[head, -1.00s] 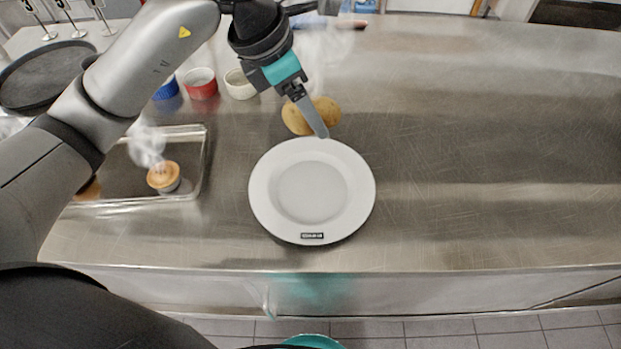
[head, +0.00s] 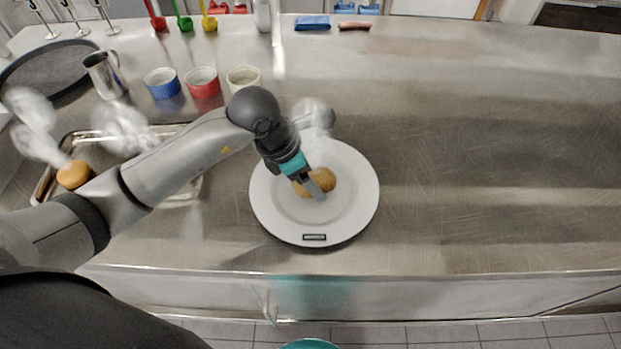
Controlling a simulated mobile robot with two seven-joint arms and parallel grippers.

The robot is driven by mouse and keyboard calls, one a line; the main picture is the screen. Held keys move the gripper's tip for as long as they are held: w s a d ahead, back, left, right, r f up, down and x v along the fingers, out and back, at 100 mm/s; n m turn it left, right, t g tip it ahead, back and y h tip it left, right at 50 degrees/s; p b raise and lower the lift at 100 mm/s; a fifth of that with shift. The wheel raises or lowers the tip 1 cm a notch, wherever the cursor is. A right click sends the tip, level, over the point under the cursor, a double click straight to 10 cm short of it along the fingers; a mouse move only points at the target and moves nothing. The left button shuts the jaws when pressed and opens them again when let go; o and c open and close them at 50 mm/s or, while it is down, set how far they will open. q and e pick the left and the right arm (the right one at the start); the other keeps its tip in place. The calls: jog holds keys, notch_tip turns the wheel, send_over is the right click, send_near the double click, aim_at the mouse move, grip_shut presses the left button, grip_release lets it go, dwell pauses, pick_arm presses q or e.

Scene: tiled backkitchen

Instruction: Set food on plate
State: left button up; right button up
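A white plate (head: 355,215) with a dark label on its front rim lies on the steel counter. A golden-brown food piece (head: 327,178), like a bun or potato, is over the middle of the plate. My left gripper (head: 315,188) comes down onto it; one grey finger crosses its front, and the other finger is hidden. The gripper appears shut on the piece; I cannot tell whether the piece touches the plate. Another brown food piece (head: 73,174) sits at the left end of a metal tray (head: 190,190), which my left arm partly covers. My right gripper is not in view.
Blue (head: 162,83), red (head: 202,82) and cream (head: 243,79) ramekins stand behind my arm. A metal jug (head: 105,75) and a round dark tray (head: 50,72) are at the back left. Steam drifts over the tray and plate. The counter's right side is clear.

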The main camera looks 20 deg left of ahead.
pick_arm(q)
jog(key=shift+f, duration=0.45)
jog(key=shift+f, duration=0.2)
jog(key=o, duration=1.3)
jog(key=shift+o, duration=0.2)
jog(key=shift+r, duration=0.15)
jog(key=shift+a+r, duration=0.1)
jog(key=shift+r, duration=0.3)
jog(key=p+v, duration=0.1)
jog(key=v, duration=1)
jog(key=shift+s+a+r, duration=0.1)
